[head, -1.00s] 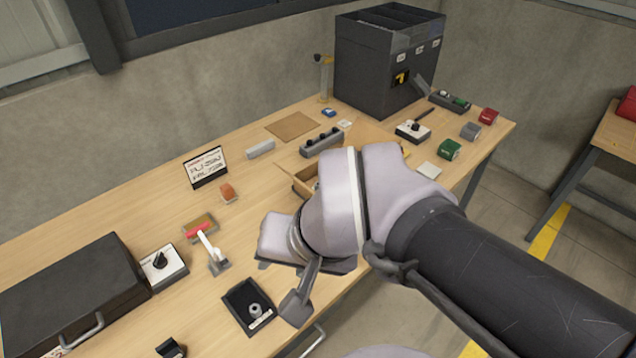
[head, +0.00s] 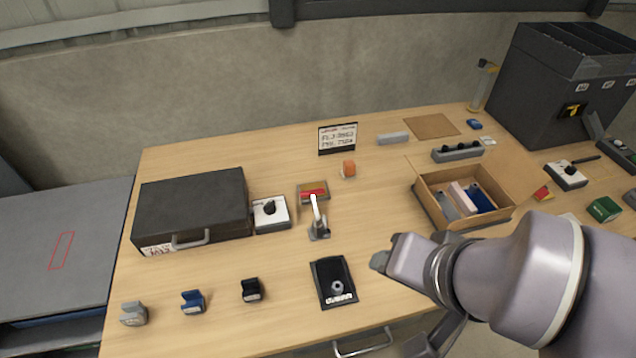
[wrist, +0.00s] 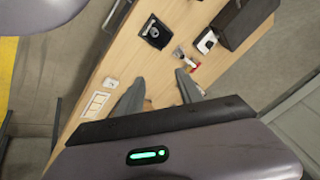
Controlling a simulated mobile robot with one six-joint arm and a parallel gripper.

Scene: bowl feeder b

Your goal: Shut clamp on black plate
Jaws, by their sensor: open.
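A small toggle clamp (head: 319,232) with a pale lever standing up stands on the table in the middle of the head view. Its small base looks grey, and I cannot make out a black plate under it. A separate black tray (head: 333,284) with a round metal piece lies in front of it. In the wrist view the clamp (wrist: 183,58) and the black tray (wrist: 156,32) lie beyond the fingertips. My gripper (wrist: 160,84) is open, with nothing seen between its fingers, and apart from the clamp.
A red block on a brown plate (head: 313,186) is just behind the clamp. A white knob box (head: 271,214) and a black case (head: 192,205) stand to its left. An open wooden box (head: 430,212) is to the right. Small holders (head: 193,302) line the front left.

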